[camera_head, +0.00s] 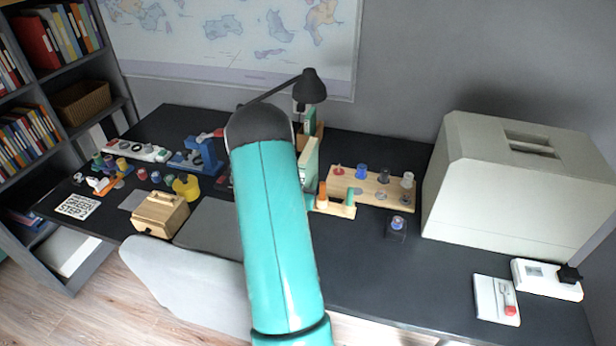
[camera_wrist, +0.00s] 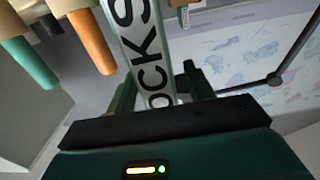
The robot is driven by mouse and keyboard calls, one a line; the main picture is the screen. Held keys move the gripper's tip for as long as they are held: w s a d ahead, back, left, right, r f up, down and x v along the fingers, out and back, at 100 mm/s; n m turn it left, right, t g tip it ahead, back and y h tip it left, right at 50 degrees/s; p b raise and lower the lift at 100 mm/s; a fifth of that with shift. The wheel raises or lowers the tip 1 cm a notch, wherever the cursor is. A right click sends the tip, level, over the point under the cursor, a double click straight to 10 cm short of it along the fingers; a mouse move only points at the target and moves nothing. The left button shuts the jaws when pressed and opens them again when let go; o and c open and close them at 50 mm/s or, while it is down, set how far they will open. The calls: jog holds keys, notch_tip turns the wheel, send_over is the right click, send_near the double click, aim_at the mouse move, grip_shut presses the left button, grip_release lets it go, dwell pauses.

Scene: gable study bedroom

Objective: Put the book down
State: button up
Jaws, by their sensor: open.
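The book (camera_wrist: 146,50) has a pale spine with large dark letters reading "OCKS" in the wrist view. It runs up between the two dark green fingers of my gripper (camera_wrist: 160,80). The fingers are open, one on each side of the spine; I cannot tell whether either touches it. In the head view a pale green upright panel, likely the same book (camera_head: 308,160), stands on the desk just right of my teal arm. My gripper is hidden behind the arm there. The book's lower end is partly hidden.
A wooden stand with orange and teal pegs (camera_head: 337,204) is close right of the book. A pegboard (camera_head: 372,187) is behind it, and a large pale box (camera_head: 520,185) fills the right. A black lamp (camera_head: 310,87) overhangs behind.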

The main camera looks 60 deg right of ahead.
jog(key=shift+w+d, duration=0.15)
jog(key=shift+d, duration=0.75)
grip_shut()
